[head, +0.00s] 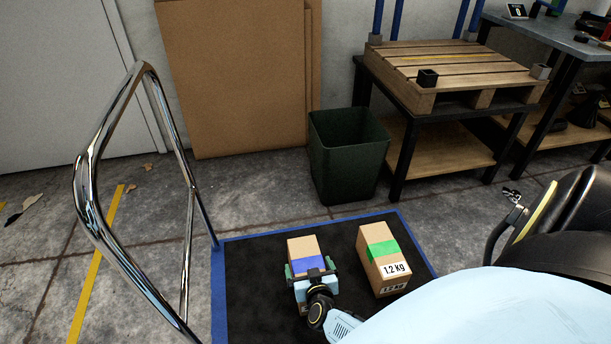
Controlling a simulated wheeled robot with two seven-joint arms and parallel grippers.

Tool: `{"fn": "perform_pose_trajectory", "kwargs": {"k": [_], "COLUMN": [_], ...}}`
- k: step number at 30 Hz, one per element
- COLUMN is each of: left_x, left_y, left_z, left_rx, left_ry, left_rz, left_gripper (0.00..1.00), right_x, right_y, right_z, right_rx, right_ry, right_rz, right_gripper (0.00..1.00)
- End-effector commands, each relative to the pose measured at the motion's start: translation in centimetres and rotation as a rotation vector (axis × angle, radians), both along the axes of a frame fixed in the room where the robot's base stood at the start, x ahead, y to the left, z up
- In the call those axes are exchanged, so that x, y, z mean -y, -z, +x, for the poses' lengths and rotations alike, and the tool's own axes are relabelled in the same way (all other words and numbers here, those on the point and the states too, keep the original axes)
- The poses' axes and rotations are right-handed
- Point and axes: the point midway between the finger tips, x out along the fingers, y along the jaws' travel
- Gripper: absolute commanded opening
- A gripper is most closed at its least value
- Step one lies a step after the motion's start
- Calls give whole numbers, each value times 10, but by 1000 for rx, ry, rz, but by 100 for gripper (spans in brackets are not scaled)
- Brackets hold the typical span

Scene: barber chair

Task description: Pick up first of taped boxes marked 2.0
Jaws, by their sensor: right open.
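A cardboard box with blue tape (304,246) stands on the black platform. My right gripper (310,268) is open, with its fingers on either side of this box near the blue tape. I cannot tell whether the fingers touch it. The gripper and wrist hide the box's near face, so no weight label shows. A second cardboard box with green tape (377,244) stands apart to the right, and its label reads 1.2 Kg. No box marked 2.0 is readable. My left gripper is out of view.
The black platform (250,283) has a blue edge and a chrome handle (88,165) at left. A green bin (348,158) and a table bearing a wooden pallet (455,68) stand behind. A dark padded chair (565,225) is at right.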

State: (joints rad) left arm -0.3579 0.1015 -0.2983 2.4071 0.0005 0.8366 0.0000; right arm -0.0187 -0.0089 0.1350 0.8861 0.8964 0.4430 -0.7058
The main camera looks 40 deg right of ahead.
Motion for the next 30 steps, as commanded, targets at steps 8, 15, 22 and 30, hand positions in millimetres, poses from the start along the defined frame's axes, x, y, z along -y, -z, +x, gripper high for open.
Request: {"fn": "perform_pose_trajectory", "kwargs": {"k": [8,15,22,30], "left_x": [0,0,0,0], "left_y": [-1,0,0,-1], "left_z": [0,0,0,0], "left_rx": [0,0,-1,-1], "left_ry": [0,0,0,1], "left_rz": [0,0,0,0], "left_gripper": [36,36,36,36], "right_x": [0,0,0,2], "right_y": [-1,-1,0,-6], "right_z": [0,0,0,5], "right_rx": [1,0,0,15], "right_ry": [0,0,0,3], "right_rz": [0,0,0,-7], "right_gripper": [88,57,27,13]}}
